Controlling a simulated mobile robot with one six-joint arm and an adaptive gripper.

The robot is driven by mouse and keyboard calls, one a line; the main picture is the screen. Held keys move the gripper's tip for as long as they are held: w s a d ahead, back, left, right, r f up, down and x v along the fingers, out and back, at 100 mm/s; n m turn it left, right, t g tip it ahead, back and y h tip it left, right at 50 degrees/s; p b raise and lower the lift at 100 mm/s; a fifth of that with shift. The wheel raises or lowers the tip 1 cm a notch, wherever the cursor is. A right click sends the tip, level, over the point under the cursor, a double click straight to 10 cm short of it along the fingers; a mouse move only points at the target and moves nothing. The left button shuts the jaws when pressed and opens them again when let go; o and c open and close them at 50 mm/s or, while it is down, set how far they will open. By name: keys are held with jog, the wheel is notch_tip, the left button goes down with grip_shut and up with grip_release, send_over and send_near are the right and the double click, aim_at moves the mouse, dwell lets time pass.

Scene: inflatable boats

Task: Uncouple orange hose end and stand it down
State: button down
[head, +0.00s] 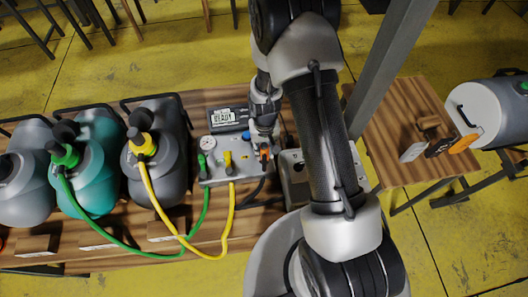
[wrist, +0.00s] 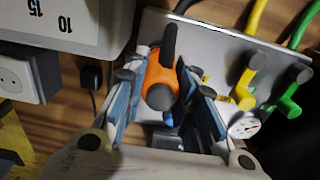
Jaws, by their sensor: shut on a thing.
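The orange hose end (wrist: 158,72) sits at the grey manifold plate (wrist: 215,45), between the blue-lined fingers of my gripper (wrist: 165,86). A dark stem or lever rises from it. In the head view the orange piece (head: 264,153) shows just below my gripper (head: 263,143), at the right end of the manifold (head: 222,175). My gripper is shut on it. The fingers hide its sides, and I cannot tell whether it is still joined to the manifold. A black hose (head: 256,190) runs from the manifold's lower edge.
Green (head: 125,240) and yellow (head: 182,236) hoses run from the manifold to canisters at left. A pressure gauge (head: 208,142) is beside them. A display box (head: 228,118) stands behind. A grey post (head: 385,75) and a side table (head: 400,135) with a tank (head: 490,110) are at right.

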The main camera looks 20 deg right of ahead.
aim_at(265, 145)
jog(key=shift+r+p, duration=0.3)
jog(key=shift+r, duration=0.3)
dwell(0.5)
jog(key=shift+r+p, duration=0.85)
jog(key=shift+r, duration=0.45)
